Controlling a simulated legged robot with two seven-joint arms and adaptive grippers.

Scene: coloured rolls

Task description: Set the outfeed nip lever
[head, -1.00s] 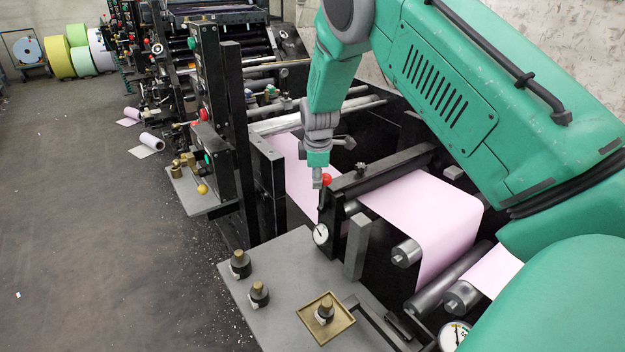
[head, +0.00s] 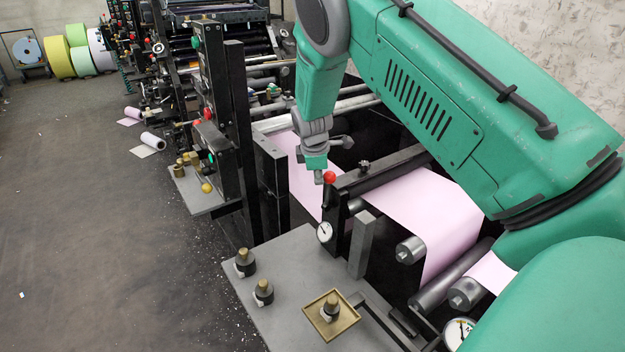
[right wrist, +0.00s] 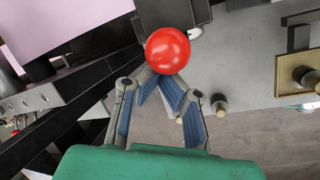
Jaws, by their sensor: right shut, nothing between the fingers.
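In the right wrist view the red knob (right wrist: 167,50) is large, just beyond my fingertips. My right gripper (head: 318,179) is close beside the knob, on its left in the head view. In the right wrist view the gripper (right wrist: 164,79) has its fingertips together and nothing between them. I cannot tell whether they touch the knob. The lever's shaft is mostly hidden. My left gripper is not in view.
Pink web (head: 425,212) runs over rollers right of the lever. A grey upright block (head: 361,243) stands beside the gauge. The grey table (head: 290,290) in front carries black-based brass knobs and a brass tray (head: 350,322). A tall black post (head: 240,130) stands left of my arm.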

